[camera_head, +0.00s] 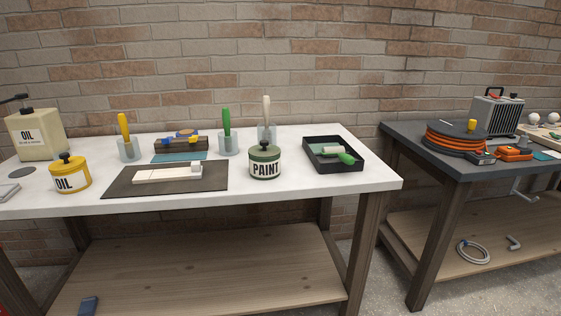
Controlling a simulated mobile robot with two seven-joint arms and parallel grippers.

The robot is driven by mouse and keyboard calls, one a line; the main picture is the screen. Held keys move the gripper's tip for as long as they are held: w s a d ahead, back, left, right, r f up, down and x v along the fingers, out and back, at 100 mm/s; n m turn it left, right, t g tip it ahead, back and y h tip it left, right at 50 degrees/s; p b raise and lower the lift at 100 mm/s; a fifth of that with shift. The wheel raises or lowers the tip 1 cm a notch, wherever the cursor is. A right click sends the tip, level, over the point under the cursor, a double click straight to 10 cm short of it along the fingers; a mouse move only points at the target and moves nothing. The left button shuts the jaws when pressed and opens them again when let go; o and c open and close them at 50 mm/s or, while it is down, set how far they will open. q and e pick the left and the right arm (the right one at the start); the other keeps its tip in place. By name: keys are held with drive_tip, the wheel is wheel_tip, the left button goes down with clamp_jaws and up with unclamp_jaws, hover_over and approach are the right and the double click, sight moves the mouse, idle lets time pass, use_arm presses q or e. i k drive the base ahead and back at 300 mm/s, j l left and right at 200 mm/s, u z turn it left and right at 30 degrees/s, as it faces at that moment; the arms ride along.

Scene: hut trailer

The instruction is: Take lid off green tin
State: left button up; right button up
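A dark green tin (265,165) with a pale label reading PAINT stands upright on the white table, right of the dark mat. Its lid (264,148) sits on top and has a dark knob. No gripper of mine shows in the head view.
The white table (330,194) also holds a yellow OIL tin (71,174), an oil can (35,135), cups with coloured-handled tools, a dark mat (215,182), and a black tray (357,165) with a green-handled roller. Clear tabletop lies in front of the green tin. A grey table (400,137) stands right, across a gap.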

sight(263, 150)
drive_tip(key=i+j, duration=0.1)
drive_tip(key=i, duration=1.1)
drive_tip(key=i+j+u, duration=0.1)
drive_tip(key=i, duration=1.1)
